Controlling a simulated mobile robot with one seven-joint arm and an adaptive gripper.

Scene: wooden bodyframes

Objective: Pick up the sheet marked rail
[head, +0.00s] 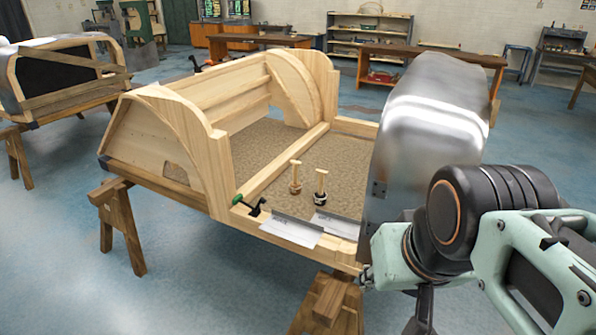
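My arm comes in from the right, in front of the panel. A dark shape below its wrist at the bottom edge may be my gripper; its fingers cannot be made out. Nothing is seen touching the sheets.
The bodyframe (222,136) stands on wooden trestles (122,215). A shiny metal panel (432,125) rises at its right end. Blue floor (200,275) is clear at front left.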

